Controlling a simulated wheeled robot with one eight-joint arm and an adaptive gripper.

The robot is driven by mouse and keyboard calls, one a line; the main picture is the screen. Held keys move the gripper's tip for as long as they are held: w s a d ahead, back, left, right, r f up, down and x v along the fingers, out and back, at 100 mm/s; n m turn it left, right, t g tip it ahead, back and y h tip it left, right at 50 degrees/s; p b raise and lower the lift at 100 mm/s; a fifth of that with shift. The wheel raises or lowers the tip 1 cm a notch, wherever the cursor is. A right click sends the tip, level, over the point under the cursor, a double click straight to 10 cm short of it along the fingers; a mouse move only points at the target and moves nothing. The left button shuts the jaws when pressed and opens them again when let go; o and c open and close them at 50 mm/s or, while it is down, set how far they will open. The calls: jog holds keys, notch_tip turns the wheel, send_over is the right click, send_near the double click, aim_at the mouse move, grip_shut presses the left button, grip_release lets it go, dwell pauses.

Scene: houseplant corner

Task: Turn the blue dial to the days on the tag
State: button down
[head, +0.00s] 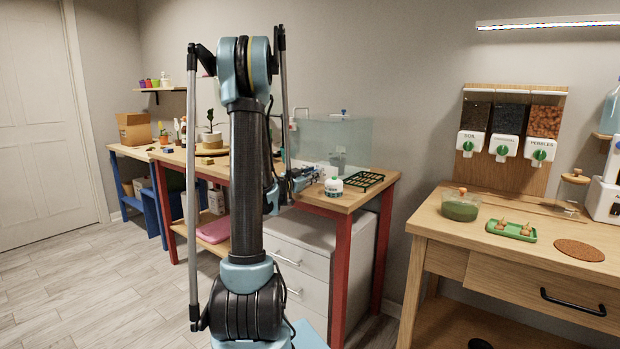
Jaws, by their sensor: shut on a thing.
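My gripper (308,178) is at the right end of the red-legged bench, in front of the clear panel (352,140). It is small in the head view and partly behind my arm. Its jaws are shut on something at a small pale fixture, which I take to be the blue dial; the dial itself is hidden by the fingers. Its setting cannot be read. I cannot make out the tag or its number of days.
A white jar with a green band (333,187) stands just right of my gripper, and a dark green rack (364,180) lies beyond it. A potted plant (211,138) is further left. Dispensers with green knobs (503,150) hang at right. Floor at left is clear.

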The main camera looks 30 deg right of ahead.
dwell(0.3)
jog(key=c, duration=1.3)
grip_release()
jog(key=shift+c, duration=0.2)
jog(key=shift+a, duration=0.1)
jog(key=v, duration=1.2)
jog(key=shift+w, duration=0.1)
